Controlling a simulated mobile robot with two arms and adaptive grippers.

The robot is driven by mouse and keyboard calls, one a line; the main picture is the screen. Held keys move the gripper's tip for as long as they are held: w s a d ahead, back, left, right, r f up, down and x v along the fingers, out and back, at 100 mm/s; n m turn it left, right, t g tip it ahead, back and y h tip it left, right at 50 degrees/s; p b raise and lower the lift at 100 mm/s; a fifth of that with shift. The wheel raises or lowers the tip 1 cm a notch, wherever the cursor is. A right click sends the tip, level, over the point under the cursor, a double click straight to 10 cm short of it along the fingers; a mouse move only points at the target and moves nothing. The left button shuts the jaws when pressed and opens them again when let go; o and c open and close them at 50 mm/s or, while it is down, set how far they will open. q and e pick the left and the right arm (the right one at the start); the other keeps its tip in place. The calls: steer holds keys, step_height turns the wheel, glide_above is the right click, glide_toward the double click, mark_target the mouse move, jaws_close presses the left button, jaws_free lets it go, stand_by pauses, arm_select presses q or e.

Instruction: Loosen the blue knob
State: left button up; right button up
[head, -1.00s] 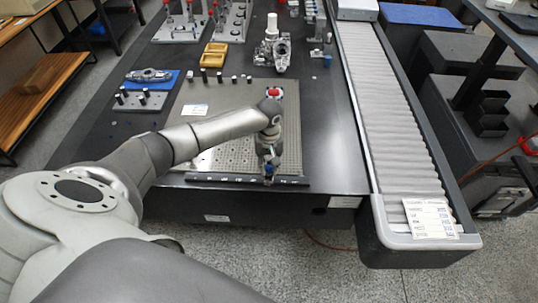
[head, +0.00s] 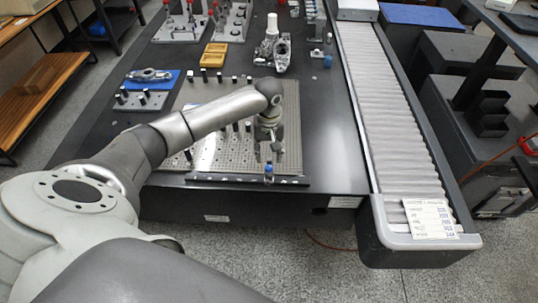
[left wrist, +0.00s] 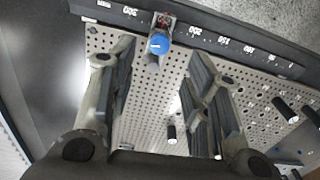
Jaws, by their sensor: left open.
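The blue knob (head: 268,169) sits on a small fixture at the front edge of the perforated plate, beside the dark scale bar. It also shows in the left wrist view (left wrist: 158,43), top middle, on a small block with a reddish part behind it. My left gripper (head: 277,148) is just behind the knob in the head view and points down over the plate. In the left wrist view its fingers (left wrist: 163,70) are wide apart with nothing between them; the knob lies beyond them. My right gripper is not in view.
Several dark pegs (left wrist: 172,134) stand on the perforated plate (head: 210,155). The scale bar (left wrist: 222,42) runs along its front edge. A yellow tray (head: 214,55) and metal castings stand farther back. A roller conveyor (head: 385,110) runs along the right side.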

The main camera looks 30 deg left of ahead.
arm_select(q)
step_height(320, 180, up, 6)
steer(key=shift+f, duration=0.2)
steer(key=shift+f, duration=0.1)
